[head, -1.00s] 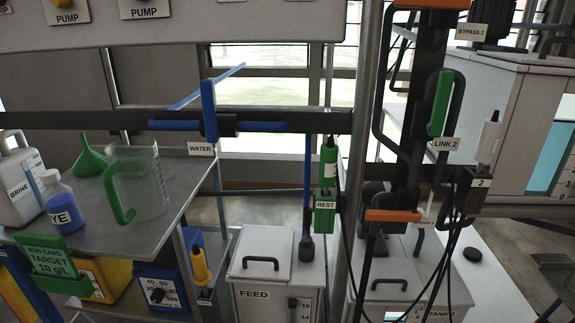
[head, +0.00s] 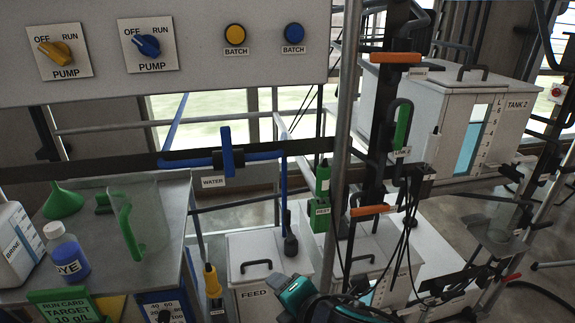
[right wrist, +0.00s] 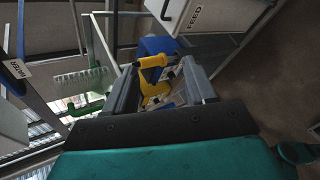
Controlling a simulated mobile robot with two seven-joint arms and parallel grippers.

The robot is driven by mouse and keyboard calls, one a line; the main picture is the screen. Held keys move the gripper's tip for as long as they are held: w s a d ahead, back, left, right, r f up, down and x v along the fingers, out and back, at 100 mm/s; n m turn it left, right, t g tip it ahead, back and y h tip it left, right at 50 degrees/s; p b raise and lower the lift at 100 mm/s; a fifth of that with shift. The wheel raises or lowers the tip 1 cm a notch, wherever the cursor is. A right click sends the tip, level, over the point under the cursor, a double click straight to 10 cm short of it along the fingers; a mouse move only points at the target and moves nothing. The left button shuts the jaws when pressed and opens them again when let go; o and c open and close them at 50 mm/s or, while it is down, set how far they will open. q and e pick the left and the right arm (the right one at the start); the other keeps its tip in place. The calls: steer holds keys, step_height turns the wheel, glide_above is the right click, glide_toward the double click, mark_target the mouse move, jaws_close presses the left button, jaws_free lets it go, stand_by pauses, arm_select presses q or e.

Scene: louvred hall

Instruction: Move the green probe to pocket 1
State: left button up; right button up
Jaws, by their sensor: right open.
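The green probe (head: 322,181) stands upright in the green holder labelled REST (head: 319,216), beside a grey post in the head view. A white probe (head: 421,176) hangs in a dark holder farther right; its label is too small to read now. I cannot make out a pocket marked 1. My right gripper (right wrist: 160,80) is open in the right wrist view, its grey fingers apart with a yellow-handled thing (right wrist: 152,72) showing beyond them. In the head view only my teal right arm shows at the bottom, below the probe. My left gripper is out of view.
The grey post (head: 345,120), orange-handled black pipework (head: 378,140) and hanging black cables crowd the probe's right. A blue-handled water valve (head: 227,155) is to its left. The FEED tank (head: 265,265) stands below. A shelf at left holds a jug (head: 150,215) and bottles.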

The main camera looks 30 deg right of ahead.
steer(key=w+d+r+n+t+h+p, duration=0.15)
steer(key=d+r+n+h+p, duration=0.3)
steer(key=r, duration=0.65)
steer(key=n+h, duration=0.1)
steer(key=n, duration=0.4)
glide_toward(325, 182)
steer(key=f, duration=0.1)
steer(key=shift+t+h, duration=0.25)
steer(key=shift+t, duration=0.1)
steer(key=x, duration=0.9)
steer(key=shift+w+p, duration=0.35)
steer(key=shift+w+d+f, duration=0.15)
steer(key=shift+w+f, duration=0.05)
steer(key=shift+w, duration=0.3)
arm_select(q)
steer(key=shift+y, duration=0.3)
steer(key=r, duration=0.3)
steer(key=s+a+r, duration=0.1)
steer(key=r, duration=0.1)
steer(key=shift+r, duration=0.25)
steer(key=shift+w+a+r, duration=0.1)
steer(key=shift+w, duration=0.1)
arm_select(e)
jaws_close()
